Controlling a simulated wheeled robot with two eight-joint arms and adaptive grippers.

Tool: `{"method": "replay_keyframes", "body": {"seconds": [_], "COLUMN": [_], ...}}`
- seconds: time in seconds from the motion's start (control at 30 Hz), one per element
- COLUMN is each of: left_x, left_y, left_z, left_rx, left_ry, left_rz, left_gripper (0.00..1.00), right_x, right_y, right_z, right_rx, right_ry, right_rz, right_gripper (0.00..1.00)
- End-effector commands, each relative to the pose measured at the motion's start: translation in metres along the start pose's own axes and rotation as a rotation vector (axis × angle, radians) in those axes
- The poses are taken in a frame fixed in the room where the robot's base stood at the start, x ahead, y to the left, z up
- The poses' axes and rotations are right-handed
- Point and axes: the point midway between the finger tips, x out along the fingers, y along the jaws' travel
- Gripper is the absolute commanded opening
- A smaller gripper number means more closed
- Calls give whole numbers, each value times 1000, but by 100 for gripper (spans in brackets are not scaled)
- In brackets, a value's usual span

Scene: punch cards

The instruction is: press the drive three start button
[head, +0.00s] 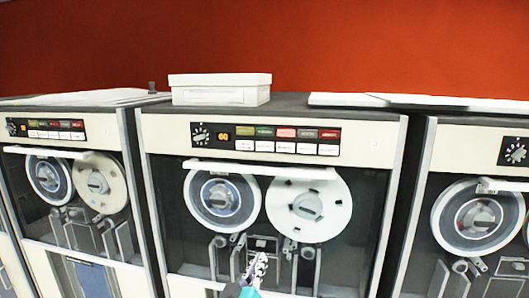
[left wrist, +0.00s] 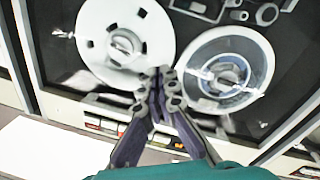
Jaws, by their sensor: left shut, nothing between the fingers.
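The middle tape drive (head: 390,160) has a control panel (head: 265,139) with a dial, a small orange display and two rows of coloured and white buttons. My left gripper (head: 262,258) is shut and empty, low in front of this drive's glass, below the panel and between the reels. In the left wrist view, where the drive appears upside down, its fingertips (left wrist: 160,72) meet between two reels. The button row (left wrist: 105,127) is partly hidden behind the fingers. My right gripper is out of view.
Similar drives stand at left (head: 98,130) and right (head: 460,150), with narrow dark gaps between. A white box (head: 220,92) sits on top of the middle drive. A light handle bar (head: 250,169) crosses above its reels (head: 308,210).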

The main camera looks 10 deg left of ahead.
Motion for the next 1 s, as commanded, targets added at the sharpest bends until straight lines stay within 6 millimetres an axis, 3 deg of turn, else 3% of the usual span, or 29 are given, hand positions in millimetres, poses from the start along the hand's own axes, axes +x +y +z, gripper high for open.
{"method": "replay_keyframes", "body": {"seconds": [0.03,0.3,0.5,0.7,1.0], "left_x": [8,25,17,9,8], "left_y": [17,79,103,109,108], "left_z": [-28,-145,-205,-225,-226], "left_rx": [-31,-238,-369,-427,-433], "left_ry": [54,400,618,716,728], "left_rz": [26,181,281,325,330], "left_gripper": [0,0,0,0,0], "right_x": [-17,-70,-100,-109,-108], "right_y": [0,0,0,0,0], "right_z": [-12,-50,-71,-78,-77], "right_rx": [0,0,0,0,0], "right_ry": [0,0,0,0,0], "right_rz": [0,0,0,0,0], "right_gripper": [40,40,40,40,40]}}
